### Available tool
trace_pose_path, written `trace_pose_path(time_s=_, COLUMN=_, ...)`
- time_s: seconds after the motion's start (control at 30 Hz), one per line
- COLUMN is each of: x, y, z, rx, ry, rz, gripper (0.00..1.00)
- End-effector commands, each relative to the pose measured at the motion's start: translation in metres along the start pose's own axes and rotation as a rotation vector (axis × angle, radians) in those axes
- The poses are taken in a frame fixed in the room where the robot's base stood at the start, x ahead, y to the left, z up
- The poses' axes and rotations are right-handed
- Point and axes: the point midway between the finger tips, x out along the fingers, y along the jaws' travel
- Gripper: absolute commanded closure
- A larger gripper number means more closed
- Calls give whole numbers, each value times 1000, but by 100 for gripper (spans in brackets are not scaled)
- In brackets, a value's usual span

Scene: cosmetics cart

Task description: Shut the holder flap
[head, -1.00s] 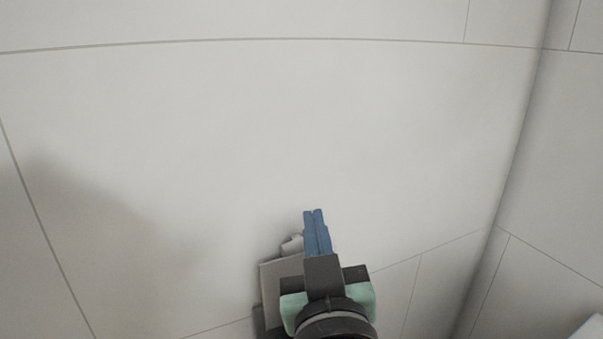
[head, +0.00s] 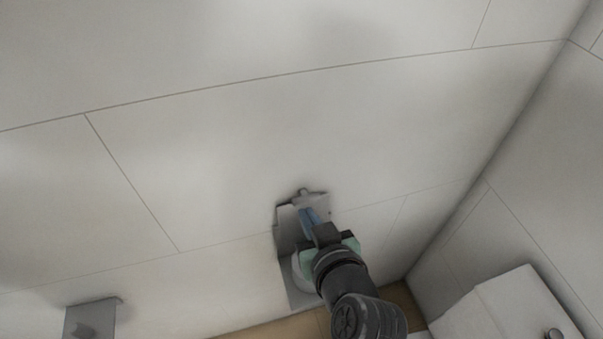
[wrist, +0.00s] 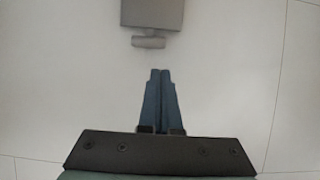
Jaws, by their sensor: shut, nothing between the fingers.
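The grey holder (head: 285,232) is on the pale tiled wall, low in the middle of the head view. A grey plate with a small knob at its top edge, seemingly its flap (head: 312,198), shows just above my fingertips. How far the flap stands open is unclear. My gripper (head: 307,212) has its blue fingers shut and empty, overlapping the holder's front; I cannot tell if they touch it. In the wrist view, the fingers (wrist: 160,72) point toward a grey plate (wrist: 152,13) with a short rounded tab, with a gap between. My arm hides part of the holder.
A second grey wall fitting (head: 90,318) is at the lower left. A white box-like unit (head: 510,305) stands at the lower right, by the corner with the right wall. A strip of brown floor (head: 285,328) shows below. The wall around the holder is bare.

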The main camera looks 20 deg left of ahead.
Motion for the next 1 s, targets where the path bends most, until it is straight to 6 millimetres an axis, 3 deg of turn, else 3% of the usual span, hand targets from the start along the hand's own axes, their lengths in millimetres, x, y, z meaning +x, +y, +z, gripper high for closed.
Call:
trace_pose_path(time_s=0.23, x=13, y=-2, z=0, rx=3, ry=-7, rz=-11, gripper=100)
trace_pose_path(time_s=0.7, x=85, y=-4, z=0, rx=2, ry=-7, rz=-11, gripper=100)
trace_pose_path(time_s=1.0, x=99, y=-3, z=1, rx=2, ry=-6, rz=-8, gripper=100)
